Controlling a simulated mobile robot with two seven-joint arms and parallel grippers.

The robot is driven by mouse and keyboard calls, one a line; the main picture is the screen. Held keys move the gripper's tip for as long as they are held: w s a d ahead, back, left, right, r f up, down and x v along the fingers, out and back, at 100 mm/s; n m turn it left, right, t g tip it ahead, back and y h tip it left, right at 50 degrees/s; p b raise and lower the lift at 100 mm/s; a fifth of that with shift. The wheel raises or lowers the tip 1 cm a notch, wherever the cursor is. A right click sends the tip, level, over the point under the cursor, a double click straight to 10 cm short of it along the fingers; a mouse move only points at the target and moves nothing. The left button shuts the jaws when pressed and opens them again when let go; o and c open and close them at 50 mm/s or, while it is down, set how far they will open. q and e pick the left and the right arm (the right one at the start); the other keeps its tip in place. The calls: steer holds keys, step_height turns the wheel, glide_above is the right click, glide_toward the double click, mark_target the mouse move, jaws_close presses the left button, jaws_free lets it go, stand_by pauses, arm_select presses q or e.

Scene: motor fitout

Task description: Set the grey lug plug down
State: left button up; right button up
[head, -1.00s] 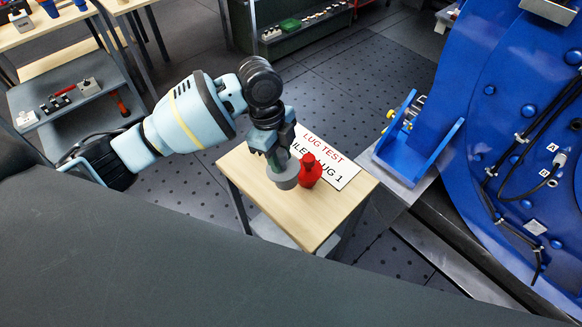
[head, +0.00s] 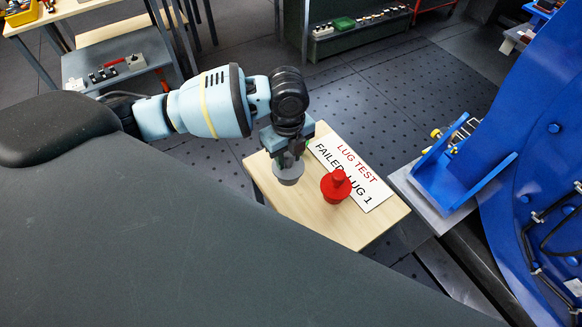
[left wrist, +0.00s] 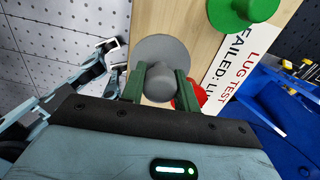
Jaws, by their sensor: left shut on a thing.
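My left gripper (head: 289,150) points down over the small wooden table and is shut on the grey lug plug (head: 289,177). In the left wrist view its green fingers (left wrist: 159,87) clasp the plug's grey knob, with the wide round flange (left wrist: 160,51) beyond. The plug is upright, at or just above the tabletop; I cannot tell if it touches. A red plug (head: 336,188) stands to its right, on the edge of the sign. A green plug (left wrist: 243,10) shows in the left wrist view and is nearly hidden behind the gripper in the head view. My right gripper is out of view.
The table (head: 335,232) has bare wood at its front. A white sign (head: 355,175) reading "LUG TEST FAILED: LUG 1" lies on it. A blue bracket (head: 455,175) and large blue motor housing (head: 535,150) stand to the right. A grey cart (head: 120,70) is at back left.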

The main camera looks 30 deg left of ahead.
mark_target(289, 166)
arm_select(q)
steer(key=shift+f, duration=0.15)
step_height(289, 166, down, 5)
steer(key=shift+r, duration=0.2)
steer(key=o, duration=1.1)
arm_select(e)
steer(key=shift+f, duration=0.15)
arm_select(q)
steer(key=shift+r, duration=0.1)
step_height(289, 166, up, 11)
steer(key=shift+w+r+p, duration=0.1)
steer(key=shift+p, duration=0.3)
steer(key=shift+r, duration=0.35)
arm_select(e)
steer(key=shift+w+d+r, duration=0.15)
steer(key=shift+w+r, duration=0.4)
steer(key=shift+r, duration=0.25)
